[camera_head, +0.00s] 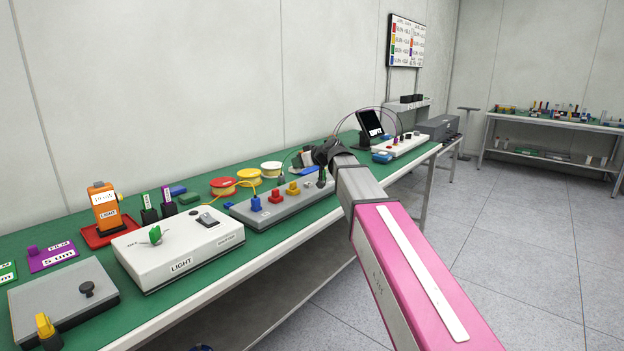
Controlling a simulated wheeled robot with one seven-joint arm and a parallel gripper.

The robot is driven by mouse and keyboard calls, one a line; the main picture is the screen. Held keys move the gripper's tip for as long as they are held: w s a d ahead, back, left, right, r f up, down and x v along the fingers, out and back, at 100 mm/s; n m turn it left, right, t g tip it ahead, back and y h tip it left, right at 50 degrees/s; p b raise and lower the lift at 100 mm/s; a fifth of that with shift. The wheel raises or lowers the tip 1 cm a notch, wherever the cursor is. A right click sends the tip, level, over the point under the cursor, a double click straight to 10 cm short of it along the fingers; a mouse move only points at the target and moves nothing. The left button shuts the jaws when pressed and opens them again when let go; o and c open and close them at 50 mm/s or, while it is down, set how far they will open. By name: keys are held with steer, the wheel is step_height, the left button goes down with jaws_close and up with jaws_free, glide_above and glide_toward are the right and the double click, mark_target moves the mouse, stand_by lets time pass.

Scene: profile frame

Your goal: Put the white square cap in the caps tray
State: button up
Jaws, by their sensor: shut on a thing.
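My pink and grey arm reaches in from the lower right over the green-topped bench (58,212). My dark gripper (322,172) is at its far end, above the grey panel (285,205) with blue, red and yellow knobs. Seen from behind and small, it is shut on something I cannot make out. I cannot pick out the white square cap or a tray marked for caps; the arm hides part of the bench.
A white LIGHT box (178,247), a grey box (62,300) and a red tray (92,238) stand at left. Red (223,186) and white (271,169) spools lie behind the panel. A black screen (370,124) stands farther back. Floor at right is clear.

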steer(key=w+d+f, duration=0.2)
steer(key=d, duration=0.1)
steer(key=w+d+f, duration=0.1)
steer(key=shift+w+d+f, duration=0.25)
steer(key=shift+w+d, duration=0.05)
steer(key=shift+f, duration=1.85)
steer(key=shift+f, duration=0.1)
steer(key=o, duration=0.9)
steer(key=shift+f, duration=0.1)
